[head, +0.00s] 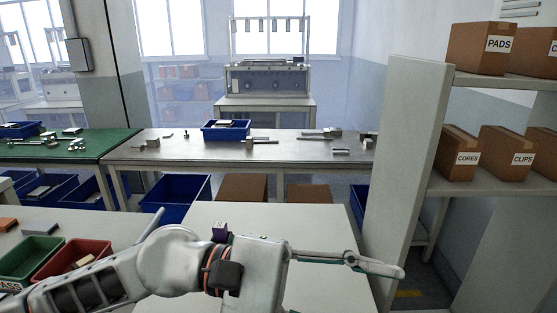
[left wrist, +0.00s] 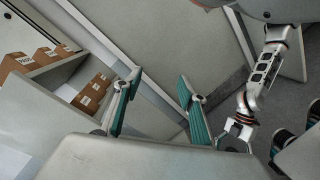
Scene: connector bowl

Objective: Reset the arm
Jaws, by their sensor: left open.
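My left arm reaches in from the left in the head view and stretches across the near white table (head: 325,225). My left gripper (head: 385,268) points right, over the table's right side. In the left wrist view my left gripper (left wrist: 160,76) is open, its two green-padded fingers apart with nothing between them. Part of my right arm seems to show at the right of that view, with its gripper (left wrist: 238,132) at the lower end; whether its fingers are open is unclear. A small dark purple block (head: 220,230) shows just behind my left arm.
A green bin (head: 30,258) and a red bin (head: 75,258) stand at the left, partly behind my arm. A tall pale shelf panel (head: 412,150) rises right of the table, with cardboard boxes (head: 458,152) on its shelves. A metal bench (head: 300,148) stands behind.

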